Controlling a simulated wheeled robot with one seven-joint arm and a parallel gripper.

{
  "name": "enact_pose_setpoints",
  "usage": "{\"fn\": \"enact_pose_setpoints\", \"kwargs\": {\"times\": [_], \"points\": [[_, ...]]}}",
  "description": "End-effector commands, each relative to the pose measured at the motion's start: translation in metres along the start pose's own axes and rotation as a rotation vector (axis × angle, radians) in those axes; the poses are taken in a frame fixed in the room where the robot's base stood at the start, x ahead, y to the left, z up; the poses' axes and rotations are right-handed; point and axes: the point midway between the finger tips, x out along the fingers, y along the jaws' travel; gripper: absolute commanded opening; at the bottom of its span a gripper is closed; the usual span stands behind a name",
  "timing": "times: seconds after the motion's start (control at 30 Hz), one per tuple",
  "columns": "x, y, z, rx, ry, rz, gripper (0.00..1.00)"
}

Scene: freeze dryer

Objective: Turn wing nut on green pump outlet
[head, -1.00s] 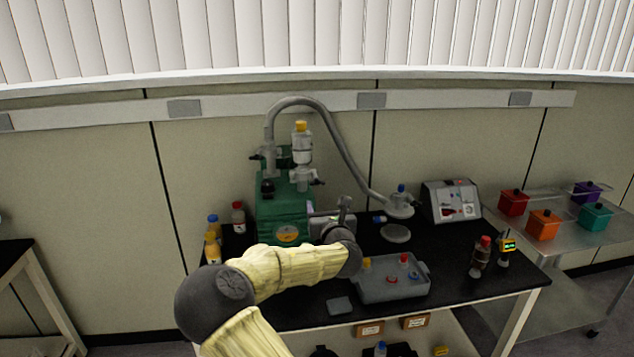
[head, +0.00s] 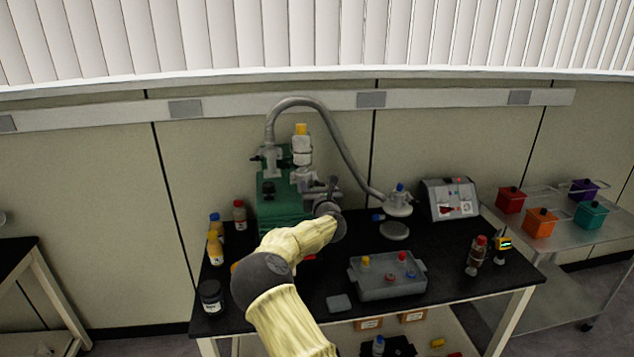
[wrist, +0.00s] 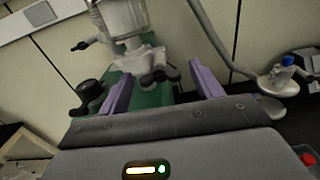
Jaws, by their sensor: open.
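The green pump (head: 275,192) stands at the back of the black bench, partly hidden by my arm. A white and grey fitting with a yellow cap (head: 302,150) rises from its outlet. In the wrist view the green pump top (wrist: 150,96) lies beyond my gripper (wrist: 160,84), whose two purple fingers are apart. A dark wing nut (wrist: 159,75) on the outlet fitting shows between the fingertips in the picture; I see no contact. Another dark wing-shaped part (wrist: 80,46) sticks out on the fitting's left. In the head view my wrist hides most of the gripper.
A dark knob (wrist: 88,92) stands close to the left finger. A grey hose (head: 345,150) arches from the pump to a round fitting (head: 398,205) at right. A grey tray (head: 390,285) and bottles (head: 215,245) stand on the bench. The wall is close behind.

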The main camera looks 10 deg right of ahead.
Motion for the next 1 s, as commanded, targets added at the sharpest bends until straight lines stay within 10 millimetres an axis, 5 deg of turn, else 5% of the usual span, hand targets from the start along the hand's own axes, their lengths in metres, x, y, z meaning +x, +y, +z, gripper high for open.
{"fn": "enact_pose_setpoints", "kwargs": {"times": [0.5, 0.73, 1.0], "points": [[0.016, 0.0, -0.001, 0.001, 0.0, 0.0, 0.65], [0.016, 0.0, 0.0, 0.001, 0.0, 0.0, 0.22], [0.016, 0.0, -0.001, 0.013, 0.0, 0.0, 0.21]]}}
